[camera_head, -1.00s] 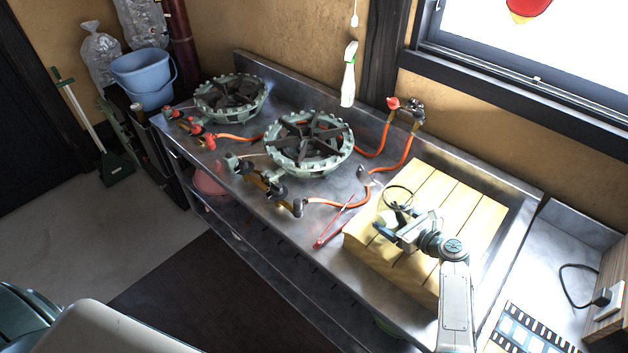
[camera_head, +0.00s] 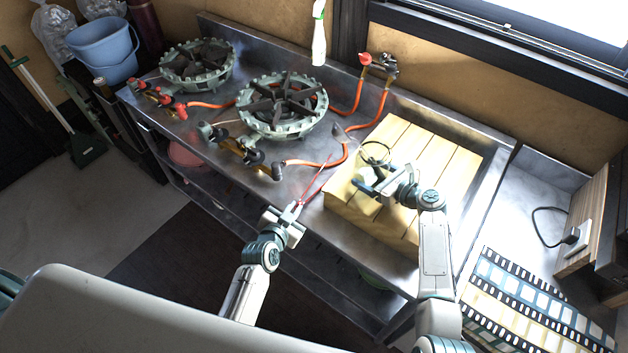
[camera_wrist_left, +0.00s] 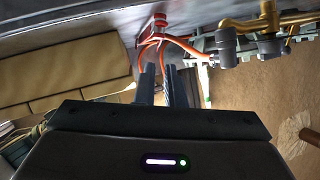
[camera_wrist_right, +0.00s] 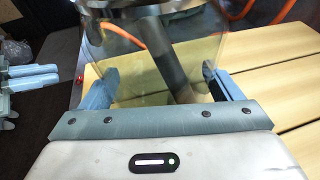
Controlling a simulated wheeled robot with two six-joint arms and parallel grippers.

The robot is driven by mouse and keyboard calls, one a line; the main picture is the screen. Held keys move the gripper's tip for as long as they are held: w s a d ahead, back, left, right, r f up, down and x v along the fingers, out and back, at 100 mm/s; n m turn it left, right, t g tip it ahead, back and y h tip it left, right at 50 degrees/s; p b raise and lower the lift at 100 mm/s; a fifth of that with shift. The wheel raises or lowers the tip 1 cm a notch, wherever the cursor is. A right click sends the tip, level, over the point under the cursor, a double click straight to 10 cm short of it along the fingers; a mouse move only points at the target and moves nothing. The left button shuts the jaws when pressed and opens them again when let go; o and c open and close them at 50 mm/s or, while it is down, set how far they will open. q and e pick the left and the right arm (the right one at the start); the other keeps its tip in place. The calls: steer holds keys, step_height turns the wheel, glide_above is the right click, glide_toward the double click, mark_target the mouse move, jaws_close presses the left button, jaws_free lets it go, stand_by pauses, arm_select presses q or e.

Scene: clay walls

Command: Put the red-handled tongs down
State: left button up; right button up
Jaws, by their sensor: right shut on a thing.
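The red-handled tongs (camera_head: 316,183) lie on the steel counter, left of the wooden boards, with the red end towards the front edge. In the left wrist view I take the red piece with two spreading orange-red arms (camera_wrist_left: 159,22) for them. My left gripper (camera_head: 296,216) is at the counter's front edge, close to the tongs' red end. Its fingers are slightly apart, with no grip on the tongs visible. My right gripper (camera_wrist_right: 160,92) is shut on a see-through vessel (camera_wrist_right: 120,58) with a round rim, over the boards; a dark rod shows in or behind it.
A slatted wooden board (camera_head: 443,158) covers the counter's right part. Two gas burners (camera_head: 282,110) with orange hoses (camera_head: 345,150) and valves stand to the left. A spray bottle (camera_head: 319,42) hangs at the back. Bare steel lies around the tongs.

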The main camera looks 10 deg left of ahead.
arm_select(q)
steer(key=x, duration=1.2)
steer(key=shift+w+d+r, duration=0.1)
steer(key=shift+w+r, duration=0.1)
steer(key=shift+r, duration=0.15)
steer(key=shift+c, duration=0.4)
jaws_close()
steer(key=shift+r, duration=0.15)
